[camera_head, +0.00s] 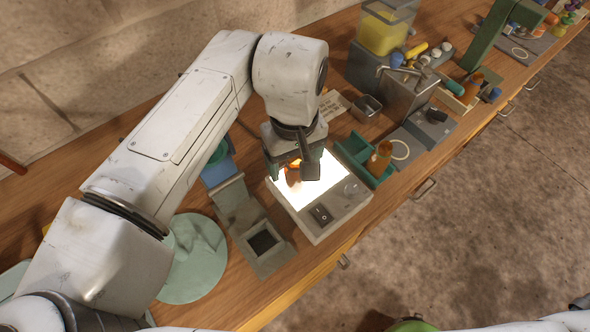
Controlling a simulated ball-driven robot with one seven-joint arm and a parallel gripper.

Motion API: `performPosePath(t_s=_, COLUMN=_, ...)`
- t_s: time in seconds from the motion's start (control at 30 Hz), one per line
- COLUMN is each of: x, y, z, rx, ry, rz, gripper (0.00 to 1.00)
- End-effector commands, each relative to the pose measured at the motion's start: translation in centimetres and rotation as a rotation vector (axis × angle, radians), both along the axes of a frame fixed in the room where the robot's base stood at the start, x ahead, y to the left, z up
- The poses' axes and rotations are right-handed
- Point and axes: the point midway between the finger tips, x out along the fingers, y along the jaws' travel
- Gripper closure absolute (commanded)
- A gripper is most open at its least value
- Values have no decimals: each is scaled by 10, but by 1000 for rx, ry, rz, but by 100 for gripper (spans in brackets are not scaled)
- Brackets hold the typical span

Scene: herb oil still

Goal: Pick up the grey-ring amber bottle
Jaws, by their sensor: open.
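My gripper (292,178) points down over the glowing light panel (325,183) of a grey box, its jaws open. An amber, brightly lit thing (293,166) shows between and behind the fingers; it looks like an amber bottle, but the fingers hide much of it. A third amber bottle (471,87) stands farther back on the right. No grey ring can be made out on any of them at this size.
A grey metal box (407,92) stands behind. A pale green round mat (190,265) lies at left. The wooden bench edge (300,292) runs along the front.

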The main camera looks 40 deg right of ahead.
Motion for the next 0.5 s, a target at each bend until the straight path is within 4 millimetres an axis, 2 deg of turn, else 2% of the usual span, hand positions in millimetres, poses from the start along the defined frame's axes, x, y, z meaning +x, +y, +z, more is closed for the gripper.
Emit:
performPosePath(t_s=0.2, x=0, y=-1, z=-26, rx=2, ry=1, rz=0, gripper=24)
performPosePath(t_s=0.5, x=0, y=-1, z=-32, rx=1, ry=0, rz=0, gripper=24)
